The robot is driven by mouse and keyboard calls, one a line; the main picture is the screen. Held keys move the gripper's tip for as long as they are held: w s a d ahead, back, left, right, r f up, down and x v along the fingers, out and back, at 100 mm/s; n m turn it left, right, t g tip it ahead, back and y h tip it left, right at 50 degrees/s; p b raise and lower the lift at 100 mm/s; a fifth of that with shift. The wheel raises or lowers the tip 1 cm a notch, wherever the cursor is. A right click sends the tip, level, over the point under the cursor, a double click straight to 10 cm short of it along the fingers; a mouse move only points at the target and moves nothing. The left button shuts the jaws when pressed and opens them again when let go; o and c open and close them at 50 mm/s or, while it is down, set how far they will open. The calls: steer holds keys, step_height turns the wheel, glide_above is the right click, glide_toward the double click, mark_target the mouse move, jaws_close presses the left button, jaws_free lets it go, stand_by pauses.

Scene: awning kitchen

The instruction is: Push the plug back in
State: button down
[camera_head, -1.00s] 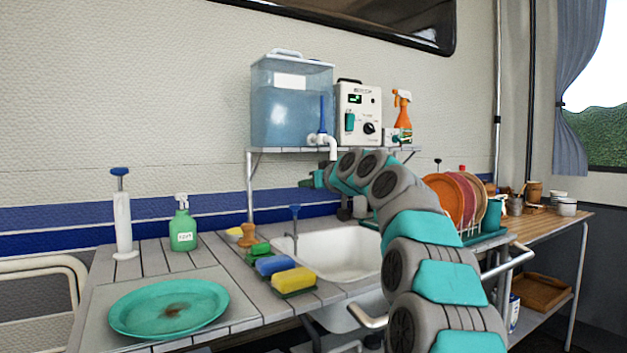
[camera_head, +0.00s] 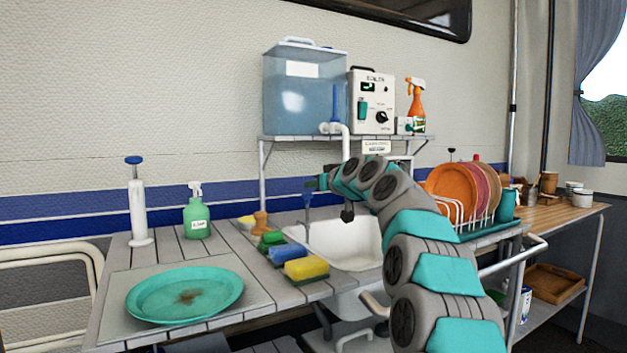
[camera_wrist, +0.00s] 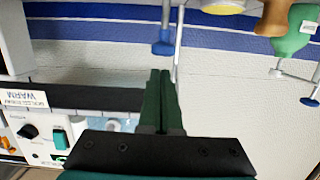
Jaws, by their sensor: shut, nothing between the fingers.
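My gripper (camera_wrist: 163,77) is shut and empty, its two teal fingers together in the wrist view. In the head view its end (camera_head: 322,182) is over the back of the sink, below the shelf. A white control box (camera_head: 371,100) with a display, teal switch and black knob stands on the shelf. It also shows at the lower left of the wrist view (camera_wrist: 28,148), apart from my fingers. A small white block with a teal part (camera_head: 407,125) sits at the box's right; I cannot tell whether that is the plug. No plug is clearly recognisable in the wrist view.
A water tank (camera_head: 305,90) and an orange spray bottle (camera_head: 416,100) flank the box. The tank's white spout (camera_head: 343,135) hangs over the shelf edge. A blue-handled tap (camera_head: 308,200) stands by the sink (camera_head: 340,245). Plates in a rack (camera_head: 455,195) are right of my arm.

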mark_target(307, 206)
steer(key=shift+f, duration=0.55)
step_height(307, 206, down, 4)
steer(key=b, duration=0.4)
steer(key=shift+f, duration=0.15)
